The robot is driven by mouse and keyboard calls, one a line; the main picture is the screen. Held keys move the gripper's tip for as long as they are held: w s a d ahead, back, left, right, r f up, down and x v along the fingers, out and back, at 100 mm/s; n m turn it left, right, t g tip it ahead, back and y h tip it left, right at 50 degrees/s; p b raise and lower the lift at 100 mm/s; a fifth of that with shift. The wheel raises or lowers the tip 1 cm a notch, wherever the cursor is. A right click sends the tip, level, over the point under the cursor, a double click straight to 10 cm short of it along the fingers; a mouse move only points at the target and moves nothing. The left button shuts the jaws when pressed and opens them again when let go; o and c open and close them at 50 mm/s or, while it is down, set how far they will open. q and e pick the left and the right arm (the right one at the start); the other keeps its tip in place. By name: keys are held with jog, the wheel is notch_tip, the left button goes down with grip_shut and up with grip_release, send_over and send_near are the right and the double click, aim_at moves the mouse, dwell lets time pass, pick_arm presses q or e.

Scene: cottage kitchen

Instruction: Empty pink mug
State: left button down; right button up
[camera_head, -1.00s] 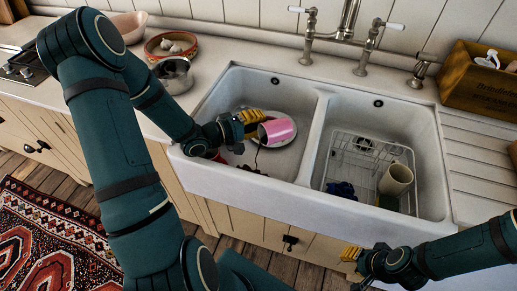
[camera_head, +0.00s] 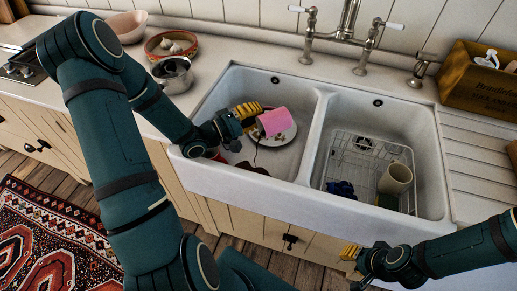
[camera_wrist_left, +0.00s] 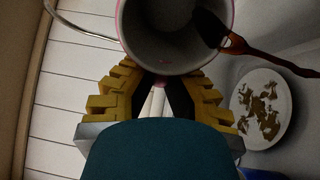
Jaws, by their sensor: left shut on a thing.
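The pink mug (camera_head: 276,121) is tilted well over above the left basin, in the yellow fingers of my left gripper (camera_head: 247,112), which is shut on it. In the left wrist view my left gripper (camera_wrist_left: 160,95) sits against the mug (camera_wrist_left: 175,66), whose pale inside shows. A dark brown, glossy strand, apparently liquid, runs out over its rim. In the head view a thin dark line hangs below the mug. My right gripper (camera_head: 352,252) is in front of the sink, apart from the mug; its finger opening is too small to judge.
A white plate (camera_wrist_left: 243,106) with brown scraps lies in the left basin (camera_head: 215,99). The right basin holds a wire rack (camera_head: 345,150) and a beige cup (camera_head: 397,178). A divider separates the basins; the tap (camera_head: 347,22) stands behind. A metal pot (camera_head: 172,74) is left of the sink.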

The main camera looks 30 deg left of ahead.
pick_arm(q)
jog(key=shift+w+r+t, duration=0.1)
jog(key=shift+r+t, duration=0.15)
jog(key=shift+t, duration=0.05)
